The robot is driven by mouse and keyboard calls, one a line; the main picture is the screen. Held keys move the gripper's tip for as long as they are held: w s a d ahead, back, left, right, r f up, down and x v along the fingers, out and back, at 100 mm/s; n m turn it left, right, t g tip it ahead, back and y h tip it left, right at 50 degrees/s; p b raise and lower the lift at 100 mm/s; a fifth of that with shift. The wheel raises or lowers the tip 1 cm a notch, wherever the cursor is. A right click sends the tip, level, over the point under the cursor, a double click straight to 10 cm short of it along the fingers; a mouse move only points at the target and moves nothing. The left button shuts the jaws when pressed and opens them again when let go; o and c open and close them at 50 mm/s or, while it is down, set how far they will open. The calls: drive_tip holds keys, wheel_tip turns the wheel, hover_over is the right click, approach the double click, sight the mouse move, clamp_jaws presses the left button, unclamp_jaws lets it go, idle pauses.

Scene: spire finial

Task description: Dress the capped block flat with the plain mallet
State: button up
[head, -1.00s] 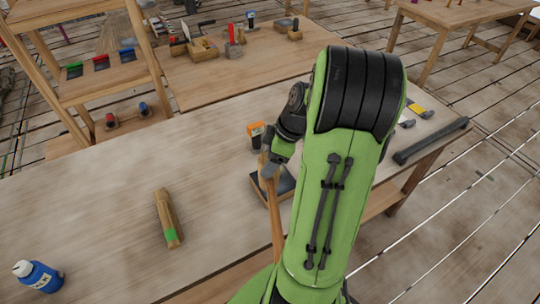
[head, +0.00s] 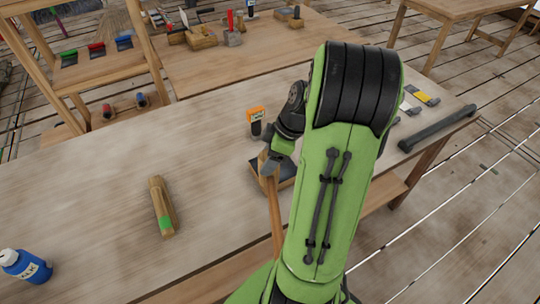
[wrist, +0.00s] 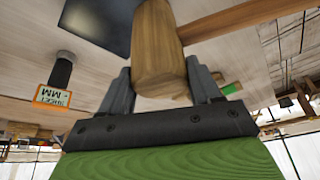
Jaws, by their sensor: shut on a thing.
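My gripper (head: 270,165) is shut on a wooden piece, apparently the plain mallet (head: 276,225), whose wood runs down from the gripper in the head view. In the wrist view its wood (wrist: 158,50) stands between the two fingers. The mallet's far end is partly hidden by my arm. The capped block (head: 288,172), with a dark top and a wooden lower part, sits on the workbench just behind and right of the gripper, partly covered by my arm. A dark flat surface, likely its top, shows in the wrist view (wrist: 98,22). I cannot tell whether mallet and block touch.
A green-marked wooden piece (head: 162,207) and a blue bottle (head: 25,265) are on the workbench (head: 90,195) at left. An orange-and-black item (head: 256,120) stands behind the block. A dark bar (head: 437,128) lies at the right edge.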

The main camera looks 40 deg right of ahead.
drive_tip(key=shift+d+r, duration=0.1)
drive_tip(key=shift+r, duration=0.1)
idle(0.3)
wheel_tip(320, 180, up, 4)
drive_tip(key=p, duration=0.4)
drive_tip(key=shift+r, duration=0.2)
drive_tip(key=shift+f, duration=0.15)
wheel_tip(320, 180, down, 5)
drive_tip(key=b, duration=0.5)
drive_tip(key=shift+s+r, duration=0.1)
drive_tip(key=shift+r, duration=0.2)
drive_tip(key=shift+c, duration=0.8)
drive_tip(key=shift+p, duration=0.3)
